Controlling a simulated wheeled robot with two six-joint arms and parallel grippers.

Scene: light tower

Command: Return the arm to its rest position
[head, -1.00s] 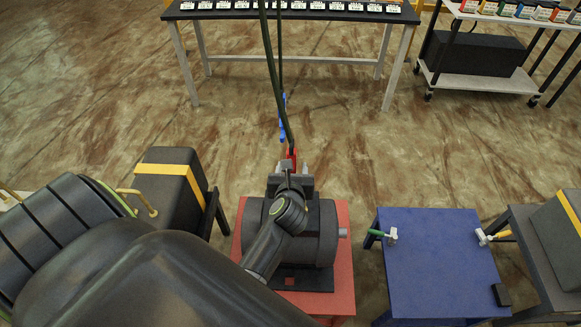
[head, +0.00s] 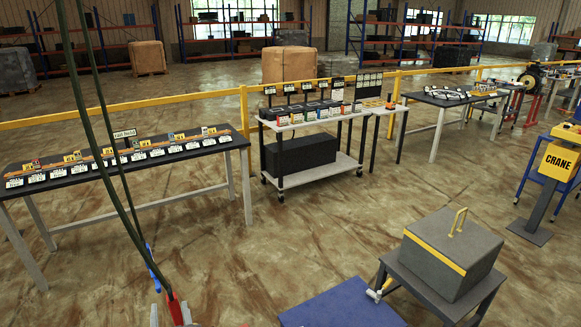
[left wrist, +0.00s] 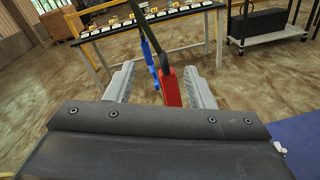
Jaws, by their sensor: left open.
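My left gripper (left wrist: 162,85) fills the lower part of the left wrist view. Its two grey fingers stand wide apart. A red piece (left wrist: 171,88) at the end of a dark hanging cable shows between the fingers, with a gap on either side. A blue piece (left wrist: 152,62) hangs to its left. In the head view only the fingertips of the left gripper (head: 170,315) show at the bottom edge, around the red piece (head: 174,306). The rest of the left arm is out of the head view. My right gripper is in neither view.
Dark cables (head: 92,130) hang down at the left. A blue-topped table (head: 340,305) and a dark block with a yellow strap (head: 450,262) on a stand are at the lower right. A long dark table (head: 70,178) and a cart (head: 300,170) stand behind. Floor between is clear.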

